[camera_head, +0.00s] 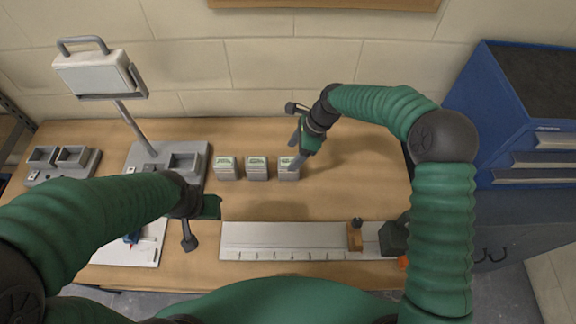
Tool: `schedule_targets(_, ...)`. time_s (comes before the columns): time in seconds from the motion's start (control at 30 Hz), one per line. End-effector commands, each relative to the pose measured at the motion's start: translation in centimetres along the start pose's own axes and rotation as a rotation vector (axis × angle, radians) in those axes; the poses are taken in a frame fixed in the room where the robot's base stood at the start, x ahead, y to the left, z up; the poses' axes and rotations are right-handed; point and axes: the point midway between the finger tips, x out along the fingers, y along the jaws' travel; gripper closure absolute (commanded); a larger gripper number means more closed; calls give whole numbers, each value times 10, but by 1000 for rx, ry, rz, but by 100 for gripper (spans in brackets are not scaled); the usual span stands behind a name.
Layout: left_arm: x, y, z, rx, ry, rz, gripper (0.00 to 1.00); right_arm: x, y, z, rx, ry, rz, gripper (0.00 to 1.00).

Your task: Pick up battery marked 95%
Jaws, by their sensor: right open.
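Three small grey-white blocks with green-marked tops, which look like the batteries, stand in a row on the wooden bench: a left battery (227,169), a middle battery (257,169) and a right battery (288,173). Their markings are too small to read, so I cannot tell which is marked 95%. My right gripper (296,151) is open, pointing down at the right battery and overlapping its top edge in view. I cannot tell if they touch. My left gripper (203,222) is over the bench, below and left of the batteries; its jaws are mostly hidden by its arm.
A grey device with a slotted base (139,158) and a raised panel (97,75) stands left of the batteries. A two-slot grey holder (62,164) is at far left. A long ruled plate (290,241) lies in front. A blue drawer cabinet (492,120) stands right.

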Motion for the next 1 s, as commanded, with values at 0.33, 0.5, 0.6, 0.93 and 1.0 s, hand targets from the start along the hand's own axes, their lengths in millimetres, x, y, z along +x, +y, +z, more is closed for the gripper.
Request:
schedule_targets(0.33, -18, 0, -4, 1, 0, 0, 64, 51, 2, -1, -2, 0, 0, 31)
schedule_targets(0.5, -17, 0, -4, 0, 0, 0, 64, 53, 1, -2, -1, 1, -1, 31)
schedule_targets(0.6, -17, 0, -4, 0, 0, 0, 64, 53, 2, -2, -2, 1, -1, 37)
schedule_targets(0.93, -17, 0, -4, 0, 0, 0, 64, 53, 2, -2, -1, 1, -1, 81)
schedule_targets(1.0, -17, 0, -4, 0, 0, 0, 64, 53, 1, -2, -1, 1, -1, 90)
